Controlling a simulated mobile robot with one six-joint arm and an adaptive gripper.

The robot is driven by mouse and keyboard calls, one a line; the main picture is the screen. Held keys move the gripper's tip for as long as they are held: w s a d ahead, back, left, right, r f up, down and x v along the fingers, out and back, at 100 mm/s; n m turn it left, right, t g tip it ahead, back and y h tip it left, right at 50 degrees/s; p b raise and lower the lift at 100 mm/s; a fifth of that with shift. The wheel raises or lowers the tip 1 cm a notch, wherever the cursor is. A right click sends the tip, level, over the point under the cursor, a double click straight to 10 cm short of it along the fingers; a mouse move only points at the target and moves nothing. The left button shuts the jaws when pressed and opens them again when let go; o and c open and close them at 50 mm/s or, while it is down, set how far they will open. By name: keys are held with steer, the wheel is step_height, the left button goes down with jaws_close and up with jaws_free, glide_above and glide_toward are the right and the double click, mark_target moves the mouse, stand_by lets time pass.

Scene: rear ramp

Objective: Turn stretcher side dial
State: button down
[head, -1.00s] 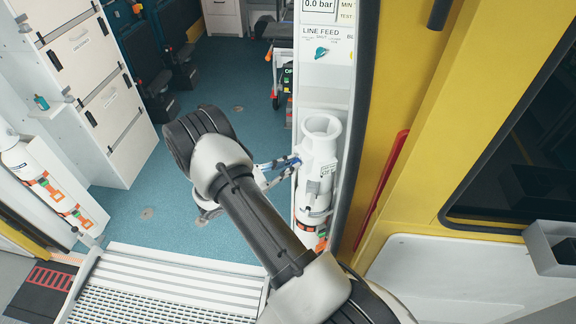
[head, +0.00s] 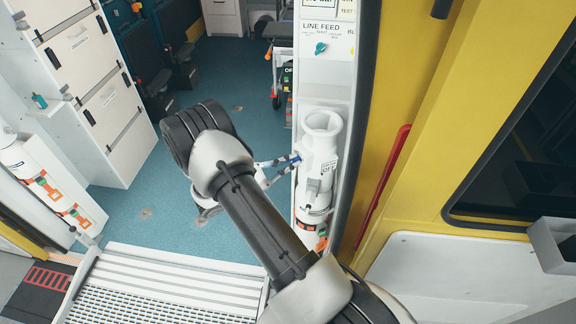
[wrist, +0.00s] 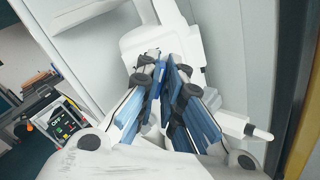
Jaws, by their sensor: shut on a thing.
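A white fitting with a round open top (head: 322,124) stands in the wall niche at the doorway in the head view. A small label is on its front. Its white body also shows in the wrist view (wrist: 165,36). My gripper (head: 296,158) reaches its left side. In the wrist view my blue-padded fingers (wrist: 164,72) converge at the fitting, shut on a small part of it that the fingers mostly hide. I cannot tell the shape of that part. A teal dial (head: 320,48) sits higher on the LINE FEED panel, apart from my gripper.
A yellow door frame (head: 410,110) with a red handle (head: 385,178) stands close on the right. White drawers (head: 85,85) are at left. The blue floor (head: 215,75) has clear room. A ramp (head: 165,285) lies in front.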

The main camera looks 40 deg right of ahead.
steer(key=m+b, duration=0.1)
steer(key=m, duration=0.1)
steer(key=m+b, duration=0.2)
steer(key=m, duration=0.1)
steer(key=shift+s+f, duration=0.1)
steer(key=shift+f, duration=0.1)
steer(key=shift+m+b, duration=0.3)
steer(key=shift+b, duration=0.05)
steer(key=c, duration=1.7)
jaws_free()
steer(key=shift+a, duration=0.1)
steer(key=a, duration=0.4)
steer(key=w+a, duration=0.1)
steer(key=a, duration=0.3)
steer(key=w+a, duration=0.1)
steer(key=a, duration=0.2)
steer(key=shift+a, duration=0.4)
steer(key=shift+r, duration=0.1)
